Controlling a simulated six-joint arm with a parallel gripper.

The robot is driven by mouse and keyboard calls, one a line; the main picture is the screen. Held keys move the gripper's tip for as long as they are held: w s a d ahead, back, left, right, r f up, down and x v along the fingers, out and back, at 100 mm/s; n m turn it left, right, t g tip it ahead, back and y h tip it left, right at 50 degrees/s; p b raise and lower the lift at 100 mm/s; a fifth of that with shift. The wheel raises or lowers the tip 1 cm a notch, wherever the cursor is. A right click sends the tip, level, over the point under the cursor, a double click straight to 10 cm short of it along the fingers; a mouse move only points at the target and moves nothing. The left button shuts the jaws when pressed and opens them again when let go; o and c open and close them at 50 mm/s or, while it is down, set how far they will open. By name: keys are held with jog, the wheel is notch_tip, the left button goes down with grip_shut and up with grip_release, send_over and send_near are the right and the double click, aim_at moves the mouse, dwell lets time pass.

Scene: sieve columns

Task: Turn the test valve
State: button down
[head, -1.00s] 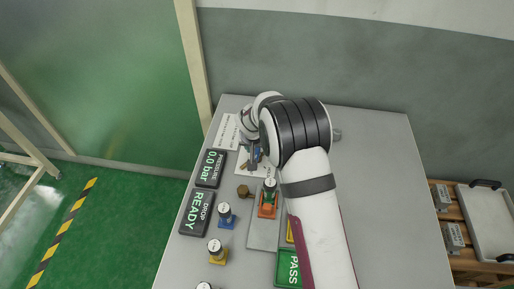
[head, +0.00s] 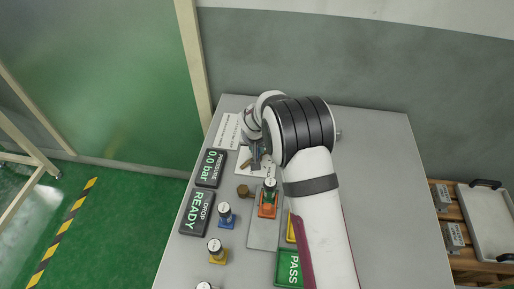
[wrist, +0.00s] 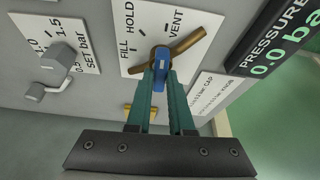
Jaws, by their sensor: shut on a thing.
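The test valve has a blue grip (wrist: 160,60) and a brass lever or bar (wrist: 190,42). It sits on a white plate (wrist: 138,15) marked FILL, HOLD and VENT. In the wrist view the brass bar slants across the plate, its longer end near VENT. My gripper (wrist: 161,76) has its teal fingers closed around the blue grip. In the head view my gripper (head: 256,158) is over the valve plate, and my arm hides part of it.
A pressure display (head: 211,168) reads 0.0 bar. A drop display (head: 197,212) reads READY. A green PASS sign (head: 289,269) is at the front. Columns on blue (head: 226,221), yellow (head: 217,257) and orange (head: 267,209) bases stand nearby. A set-bar knob (wrist: 56,62) is beside the valve.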

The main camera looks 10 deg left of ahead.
jog(key=n+y, duration=0.1)
jog(key=n, duration=0.2)
jog(key=shift+d+n+g, duration=0.15)
jog(key=shift+n+g, duration=0.15)
jog(key=shift+n, duration=0.1)
jog(key=n+y, duration=0.1)
jog(key=n, duration=0.1)
jog(key=n+y, duration=0.1)
jog(key=n, duration=0.1)
jog(key=shift+w+d+n+g, duration=0.1)
jog(key=shift+n+g, duration=0.2)
jog(key=shift+g, duration=0.1)
jog(key=n, duration=0.2)
jog(key=n+g, duration=0.1)
jog(key=n, duration=0.1)
jog(key=shift+w+n+g+y, duration=0.1)
jog(key=shift+n+g+y, duration=0.2)
jog(key=shift+y, duration=0.1)
jog(key=shift+w+d+n+g, duration=0.1)
jog(key=shift+n+g, duration=0.7)
jog(key=shift+n, duration=1.2)
jog(key=c, duration=0.8)
grip_release()
